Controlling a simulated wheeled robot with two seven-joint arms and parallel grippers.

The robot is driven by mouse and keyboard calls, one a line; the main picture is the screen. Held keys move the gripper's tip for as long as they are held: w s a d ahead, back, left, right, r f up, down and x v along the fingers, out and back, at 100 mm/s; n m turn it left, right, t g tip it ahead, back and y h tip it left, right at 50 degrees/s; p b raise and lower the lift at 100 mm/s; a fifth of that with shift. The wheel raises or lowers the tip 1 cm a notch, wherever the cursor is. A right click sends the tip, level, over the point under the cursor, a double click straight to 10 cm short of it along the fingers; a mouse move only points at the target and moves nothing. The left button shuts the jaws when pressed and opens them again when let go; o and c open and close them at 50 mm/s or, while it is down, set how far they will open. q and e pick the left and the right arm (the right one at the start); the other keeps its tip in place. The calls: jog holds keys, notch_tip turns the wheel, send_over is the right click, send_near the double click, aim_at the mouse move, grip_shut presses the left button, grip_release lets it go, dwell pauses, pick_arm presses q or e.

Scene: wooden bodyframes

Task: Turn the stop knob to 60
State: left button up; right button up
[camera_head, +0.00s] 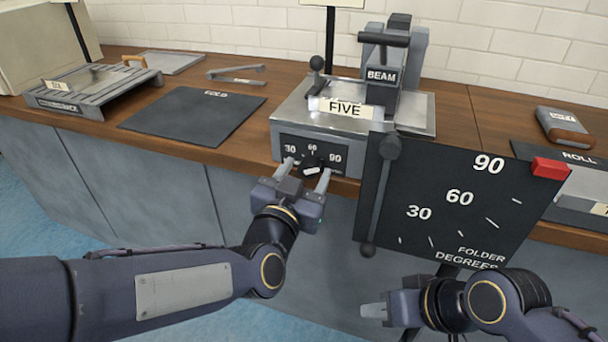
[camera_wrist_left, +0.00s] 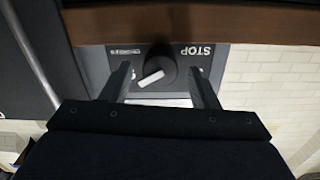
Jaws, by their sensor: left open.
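The stop knob (camera_head: 311,168) is a dark round dial with a pale bar. It sits on the front panel (camera_head: 292,143) of the folding machine, below the marks 30, 60 and 90. The bar lies aslant, rising to the right, off the upright 60 mark; I cannot tell which end points. My left gripper (camera_head: 305,175) is open, one finger on each side of the knob. In the left wrist view, upside down, the knob (camera_wrist_left: 168,70) lies between the spread fingers (camera_wrist_left: 160,70) with visible gaps. My right gripper (camera_head: 374,311) is low at the right, away from the panel; its opening is unclear.
A black folder-degrees board (camera_head: 420,190) with a lever and red marker (camera_head: 550,168) stands right of the knob. A FIVE label (camera_head: 345,108) and BEAM block (camera_head: 382,76) are above. A black FOLD mat (camera_head: 195,115) lies left on the wooden counter (camera_head: 245,155).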

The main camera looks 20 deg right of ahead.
pick_arm(q)
jog(key=c, duration=1)
